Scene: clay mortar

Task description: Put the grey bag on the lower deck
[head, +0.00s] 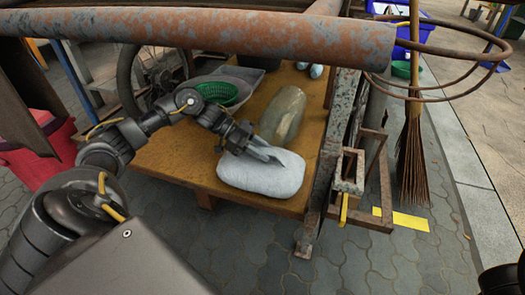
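The grey bag (262,176) is a pale, plump sack at the front right edge of the brown wooden lower deck (180,158). It looks to rest on the board, with its front side close to the edge. My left gripper (264,154) reaches in from the left, with its fingers at the bag's upper back side. The fingers look close together and touch or overlap the bag; whether they grip its cloth cannot be made out. My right gripper is out of view; only a dark part of my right arm shows at the bottom right corner.
A greenish clear bottle-like thing (283,115) lies behind the bag. A green basket (217,93) in a grey pan (238,78) is farther back. A rusty pipe (220,32) crosses above. A rusty frame post (330,150) stands right of the bag, with a broom (413,160) beyond.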

